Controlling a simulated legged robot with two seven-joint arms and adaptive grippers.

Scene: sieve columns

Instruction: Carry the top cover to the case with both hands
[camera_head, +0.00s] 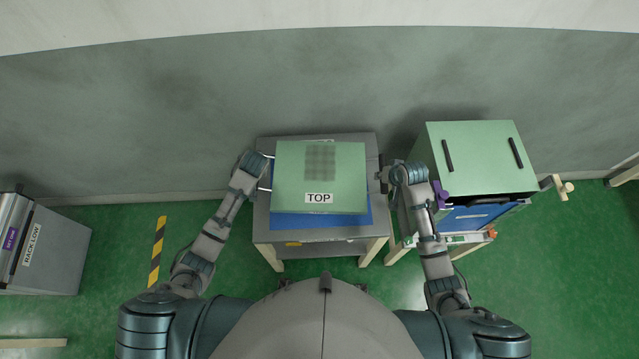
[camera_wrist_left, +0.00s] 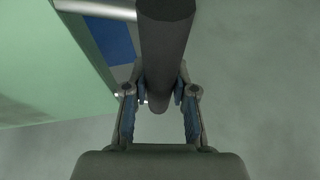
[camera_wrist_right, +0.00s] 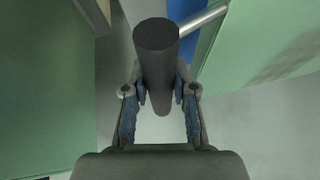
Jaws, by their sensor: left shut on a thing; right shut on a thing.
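The top cover (camera_head: 341,175) is a light green panel marked TOP with a dark mesh patch. It is over the grey table and a blue surface (camera_head: 300,221) in the head view. My left gripper (camera_head: 262,172) is at its left side, shut on a dark round handle (camera_wrist_left: 166,50). My right gripper (camera_head: 384,174) is at its right side, shut on a matching dark handle (camera_wrist_right: 156,60). Metal rods join the handles to the cover. The green case (camera_head: 480,155) with two black handles on top stands to the right. I cannot tell whether the cover touches the table.
The grey table (camera_head: 264,236) has wooden legs. A blue drawer-like front (camera_head: 478,217) and a purple piece (camera_head: 439,194) are at the case's near side. A wall is behind; green floor lies open at left.

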